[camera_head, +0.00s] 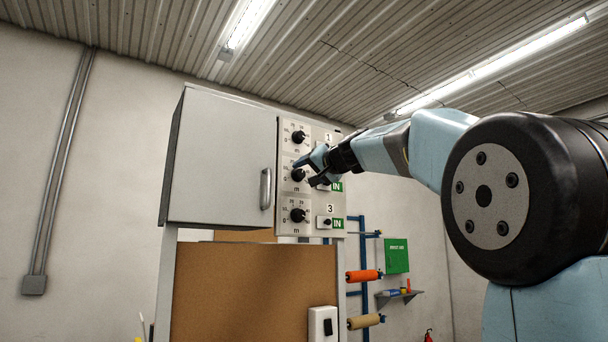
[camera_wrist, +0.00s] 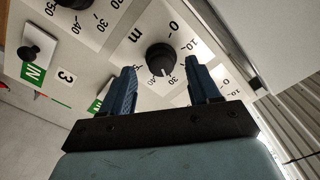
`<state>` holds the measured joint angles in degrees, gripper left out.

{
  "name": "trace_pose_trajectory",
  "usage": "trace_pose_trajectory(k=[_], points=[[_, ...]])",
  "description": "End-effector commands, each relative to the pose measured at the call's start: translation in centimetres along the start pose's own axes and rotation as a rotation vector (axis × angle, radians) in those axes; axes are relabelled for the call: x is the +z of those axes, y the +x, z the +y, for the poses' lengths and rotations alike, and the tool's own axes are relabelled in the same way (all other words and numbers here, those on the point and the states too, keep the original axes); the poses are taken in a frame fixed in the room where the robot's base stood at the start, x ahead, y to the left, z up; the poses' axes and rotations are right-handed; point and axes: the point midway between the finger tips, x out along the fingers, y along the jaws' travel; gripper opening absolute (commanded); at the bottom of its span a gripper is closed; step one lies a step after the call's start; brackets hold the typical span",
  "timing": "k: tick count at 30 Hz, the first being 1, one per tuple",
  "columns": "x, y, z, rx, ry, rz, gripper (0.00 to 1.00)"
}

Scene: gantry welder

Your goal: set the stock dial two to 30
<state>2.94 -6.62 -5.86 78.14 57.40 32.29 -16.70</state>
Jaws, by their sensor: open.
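Stock dial two (camera_head: 298,174) is the middle black knob in the column of three on the grey panel. In the wrist view the knob (camera_wrist: 160,59) sits between and just beyond my finger tips, on a plate with a printed scale. Its white mark points toward the lower part of the scale, near 40; the exact reading is hard to tell. My gripper (camera_head: 313,168) is in front of the panel at this dial. In the wrist view my gripper (camera_wrist: 164,82) is open, with one blue finger on each side of the knob. I cannot tell whether they touch it.
The top dial (camera_head: 299,137) and bottom dial (camera_head: 298,215) are close above and below. The switch by label 3 (camera_head: 326,222) is on the right. A grey cabinet door with a handle (camera_head: 266,188) adjoins the panel. A spool rack (camera_head: 363,275) stands behind.

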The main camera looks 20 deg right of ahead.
Motion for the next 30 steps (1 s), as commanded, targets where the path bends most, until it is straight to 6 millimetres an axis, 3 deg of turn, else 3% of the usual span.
trace_pose_trajectory(k=[6, 17, 30], points=[[0.0, 1.9, 0.0, -0.001, 0.001, 0.0, 0.61], [-0.1, 2.2, 0.0, -0.001, 0.001, 0.001, 0.61], [0.0, 2.2, 0.0, 0.0, 0.001, 0.001, 0.19]])
